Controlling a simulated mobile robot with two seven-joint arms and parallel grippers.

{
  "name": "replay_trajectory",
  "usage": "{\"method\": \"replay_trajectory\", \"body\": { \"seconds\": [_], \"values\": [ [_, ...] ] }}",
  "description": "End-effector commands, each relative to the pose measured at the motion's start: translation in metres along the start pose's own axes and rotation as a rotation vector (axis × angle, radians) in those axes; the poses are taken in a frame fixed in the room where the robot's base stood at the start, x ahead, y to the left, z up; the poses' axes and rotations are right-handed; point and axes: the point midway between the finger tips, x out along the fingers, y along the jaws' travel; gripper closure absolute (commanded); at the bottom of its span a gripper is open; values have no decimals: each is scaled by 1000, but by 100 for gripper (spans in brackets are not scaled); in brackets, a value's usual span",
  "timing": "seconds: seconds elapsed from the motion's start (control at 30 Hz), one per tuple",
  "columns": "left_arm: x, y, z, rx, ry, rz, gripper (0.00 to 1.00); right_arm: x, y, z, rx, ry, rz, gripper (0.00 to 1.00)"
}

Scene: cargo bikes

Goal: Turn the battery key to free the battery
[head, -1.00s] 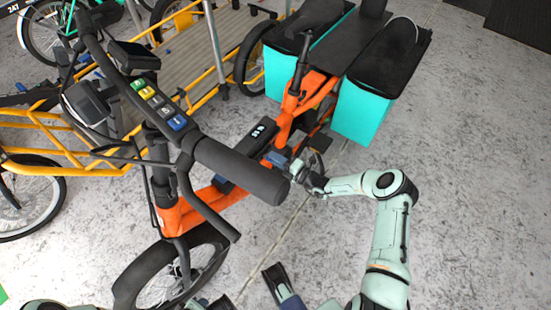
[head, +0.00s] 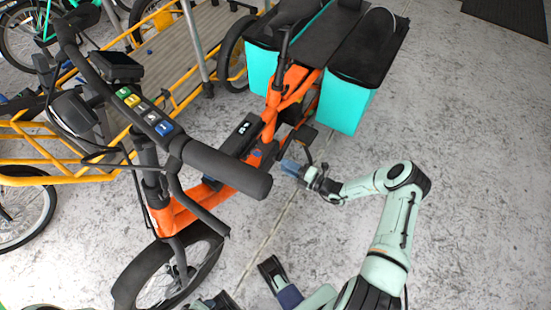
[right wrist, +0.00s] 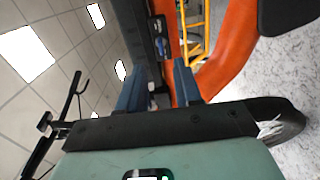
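The black battery (head: 240,137) sits along the orange frame of the cargo bike (head: 290,92). In the right wrist view, the battery's side (right wrist: 157,25) bears a small lock area with a bluish piece (right wrist: 162,46), perhaps the key; its turn angle is too small to read. My right gripper (head: 288,167) is right of the battery, with a gap between its blue fingertips and the bike. In the right wrist view, its fingers (right wrist: 159,85) are apart with nothing held between them.
The handlebar with its black grip (head: 230,170) crosses in front of the frame. Turquoise boxes (head: 345,100) hang at the bike's rear. A yellow-framed cargo bike (head: 70,150) stands at left. The floor at right is clear.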

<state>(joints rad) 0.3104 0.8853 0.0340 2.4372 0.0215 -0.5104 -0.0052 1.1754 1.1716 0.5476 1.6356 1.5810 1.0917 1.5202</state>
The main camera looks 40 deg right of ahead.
Motion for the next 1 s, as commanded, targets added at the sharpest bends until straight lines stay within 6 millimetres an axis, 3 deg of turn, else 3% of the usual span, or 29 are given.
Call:
{"method": "replay_trajectory", "body": {
  "seconds": [0.23,0.83,0.93,1.0],
  "values": [
    [-4,1,6,1,-17,1,57,-24,0,0,0,1,-1,66],
    [-4,1,6,1,-17,1,57,-25,0,-1,-2,4,-2,66],
    [-8,2,7,1,-19,1,57,-20,-1,-17,-28,52,-26,66],
    [-15,4,9,2,-24,1,57,-13,-2,-45,-78,139,-66,66]
  ]
}}
